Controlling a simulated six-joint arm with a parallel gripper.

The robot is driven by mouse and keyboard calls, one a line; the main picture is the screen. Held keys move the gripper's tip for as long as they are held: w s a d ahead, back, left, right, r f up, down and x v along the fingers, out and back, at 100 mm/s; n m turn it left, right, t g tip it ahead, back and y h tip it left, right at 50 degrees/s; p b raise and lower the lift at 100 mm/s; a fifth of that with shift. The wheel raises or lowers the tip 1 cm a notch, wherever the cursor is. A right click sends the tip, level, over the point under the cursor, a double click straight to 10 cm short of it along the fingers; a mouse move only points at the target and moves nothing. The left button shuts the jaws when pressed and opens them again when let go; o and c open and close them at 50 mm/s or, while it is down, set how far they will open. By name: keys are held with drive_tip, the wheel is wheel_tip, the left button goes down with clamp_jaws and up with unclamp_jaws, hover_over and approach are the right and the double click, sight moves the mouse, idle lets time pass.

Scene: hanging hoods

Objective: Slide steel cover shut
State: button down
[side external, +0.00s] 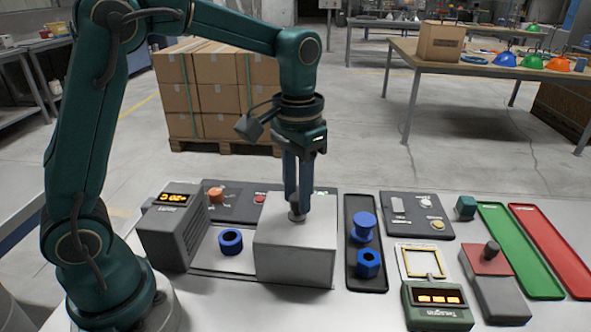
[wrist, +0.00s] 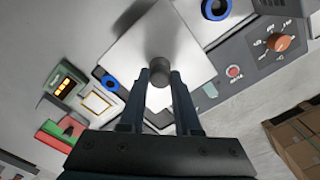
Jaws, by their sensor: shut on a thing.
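The steel cover (side external: 296,252) is a pale, box-like hood on the bench, with a round grey knob (side external: 296,214) on top. My gripper (side external: 297,208) points straight down at the knob, with its fingers on either side of it. In the wrist view the gripper (wrist: 159,76) is shut on the knob (wrist: 158,65), above the cover's bare top (wrist: 135,50). The cover stands right of an open plate (side external: 208,258) where a blue ring (side external: 231,242) lies uncovered. A gap separates the cover from the grey unit (side external: 172,232) at left. The cover's inside is hidden.
A black tray (side external: 377,284) with blue parts stands close right of the cover. A dark panel with an orange knob (side external: 216,194) lies behind. Farther right are a green display box (side external: 437,306), a red-topped block (side external: 490,275), and green (side external: 520,250) and red (side external: 552,250) trays.

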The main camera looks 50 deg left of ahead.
drive_tip(key=s+a, duration=0.9)
drive_tip(key=shift+a, duration=0.2)
drive_tip(key=shift+r, duration=0.1)
drive_tip(key=c, duration=0.6)
unclamp_jaws()
drive_tip(key=shift+d, duration=0.1)
wheel_tip(320, 180, up, 5)
drive_tip(key=shift+r, duration=0.1)
drive_tip(key=s+d+f+t, duration=0.1)
drive_tip(key=s+d+t, duration=0.2)
drive_tip(key=d+t, duration=0.2)
drive_tip(key=shift+s+d+f+t, duration=0.3)
drive_tip(key=shift+s+d+f, duration=0.1)
drive_tip(key=shift+d, duration=1.45)
